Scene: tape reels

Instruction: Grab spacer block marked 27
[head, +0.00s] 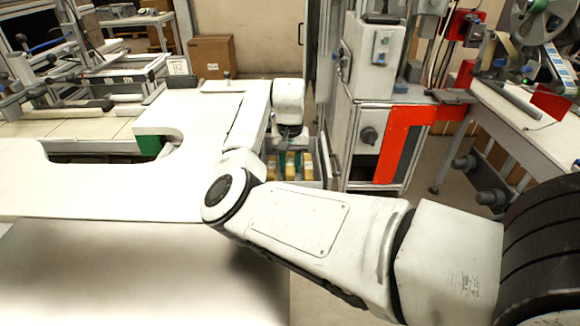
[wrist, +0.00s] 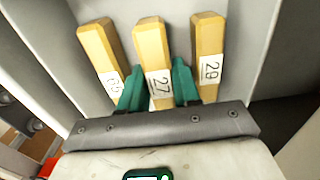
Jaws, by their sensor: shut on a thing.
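Three yellow spacer blocks stand in a row in a grey bin. In the wrist view, the block marked 27 (wrist: 152,50) is in the middle, between my gripper's two green fingers (wrist: 158,88). My gripper is shut on it. The block marked 29 (wrist: 208,50) stands to its right, apart from the fingers. A third block (wrist: 99,50) stands to the left; its label is partly hidden by a finger. In the head view, the blocks show small below my gripper (head: 290,150), with the middle block (head: 290,165) partly hidden by it.
Bin walls (wrist: 255,50) rise close on both sides of the blocks. In the head view, a white worktop (head: 110,190) lies left of the bin, and a machine cabinet with a red frame (head: 405,140) stands to the right. A cardboard box (head: 211,56) is behind.

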